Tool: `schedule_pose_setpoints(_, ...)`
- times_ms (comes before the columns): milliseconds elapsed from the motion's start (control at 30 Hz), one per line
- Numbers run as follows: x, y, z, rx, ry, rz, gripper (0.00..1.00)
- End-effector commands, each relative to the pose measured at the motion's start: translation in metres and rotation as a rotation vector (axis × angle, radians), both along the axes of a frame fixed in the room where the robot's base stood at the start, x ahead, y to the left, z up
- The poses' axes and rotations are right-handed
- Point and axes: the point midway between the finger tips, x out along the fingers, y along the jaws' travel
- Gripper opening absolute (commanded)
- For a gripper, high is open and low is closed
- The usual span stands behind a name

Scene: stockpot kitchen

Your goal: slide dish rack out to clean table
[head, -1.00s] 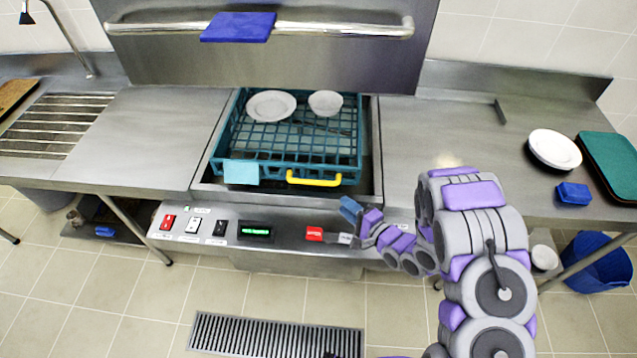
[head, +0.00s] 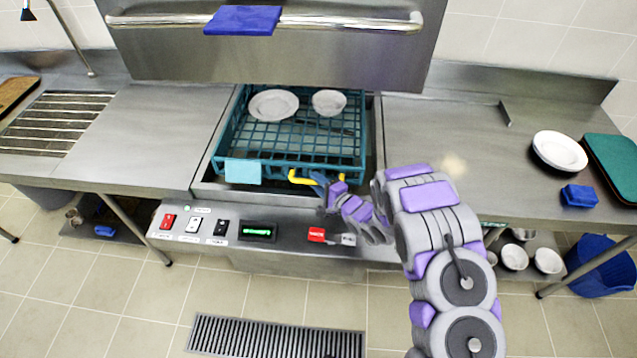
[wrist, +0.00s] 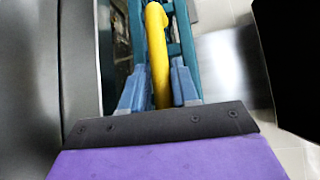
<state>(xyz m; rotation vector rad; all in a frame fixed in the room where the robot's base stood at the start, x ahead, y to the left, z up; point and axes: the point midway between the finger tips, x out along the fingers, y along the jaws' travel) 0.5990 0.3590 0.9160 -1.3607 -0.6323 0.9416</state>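The teal dish rack (head: 219,150) sits in the recessed metal bay under the raised hood, with a plate (head: 273,104) and a bowl (head: 329,102) in it. A yellow handle (head: 302,179) is on its front edge, with a light blue block (head: 245,172) left of it. My gripper (head: 322,181) is at the handle's middle. In the wrist view, the handle (wrist: 157,50) runs between the two blue-grey fingers (wrist: 158,88), which stand apart on either side of it. Firm contact is not visible. The clean table (head: 440,115) is the steel counter right of the bay.
The right counter holds stacked white plates (head: 559,151), a blue sponge (head: 579,195) and a green tray (head: 612,165); its near left part is clear. The left counter (head: 140,135) is bare beside the bay. A switch panel (head: 200,225) lies below the rack.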

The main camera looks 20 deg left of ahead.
Motion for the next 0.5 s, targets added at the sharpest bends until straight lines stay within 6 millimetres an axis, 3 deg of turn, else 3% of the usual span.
schedule_pose_setpoints(200, 0.0001, -0.0006, 0.0003, 0.001, -0.001, 0.0, 0.28)
schedule_pose_setpoints(500, 0.0001, -0.001, -0.0007, 0.0, 0.001, 0.0, 0.0)
